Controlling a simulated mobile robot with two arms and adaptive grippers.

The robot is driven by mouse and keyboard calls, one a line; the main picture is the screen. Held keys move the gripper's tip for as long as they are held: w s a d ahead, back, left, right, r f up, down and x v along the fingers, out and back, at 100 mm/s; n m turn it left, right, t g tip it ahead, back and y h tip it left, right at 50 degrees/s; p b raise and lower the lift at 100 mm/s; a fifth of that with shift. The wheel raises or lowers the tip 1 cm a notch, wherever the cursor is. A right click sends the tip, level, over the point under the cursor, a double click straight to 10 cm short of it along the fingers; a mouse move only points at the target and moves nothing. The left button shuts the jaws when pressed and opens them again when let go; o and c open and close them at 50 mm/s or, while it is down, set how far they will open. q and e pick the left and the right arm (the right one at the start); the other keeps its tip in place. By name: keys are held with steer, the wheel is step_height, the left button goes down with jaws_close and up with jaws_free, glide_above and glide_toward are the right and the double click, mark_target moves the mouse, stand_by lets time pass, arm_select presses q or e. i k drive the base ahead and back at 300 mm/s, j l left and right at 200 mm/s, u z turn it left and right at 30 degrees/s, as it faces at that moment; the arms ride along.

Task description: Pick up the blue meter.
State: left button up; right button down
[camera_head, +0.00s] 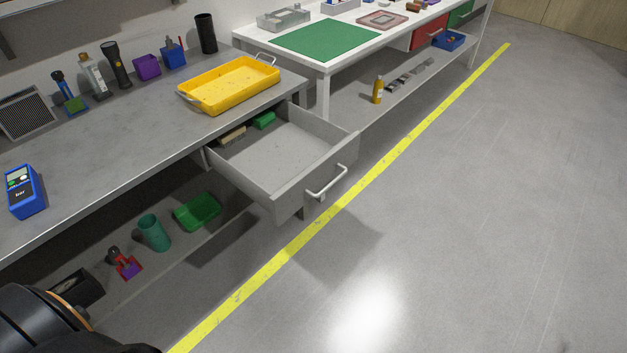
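The blue meter (25,191) lies on the grey workbench at the far left of the head view, near the bench's front edge. It has a blue body, a small light display at its top and a dark lower face with white lettering. Nothing touches it and it is fully visible. Neither gripper shows in this view. Only a dark part of my own body shows at the lower left corner.
The grey workbench (120,130) holds a yellow tray (232,88) and flashlights and small bins along the wall. An open drawer (280,160) juts out to the right. A lower shelf holds a green bin (197,211) and a teal cup (154,233). Floor at right is clear.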

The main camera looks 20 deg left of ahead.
mark_target(25, 198)
steer(key=u, duration=2.4)
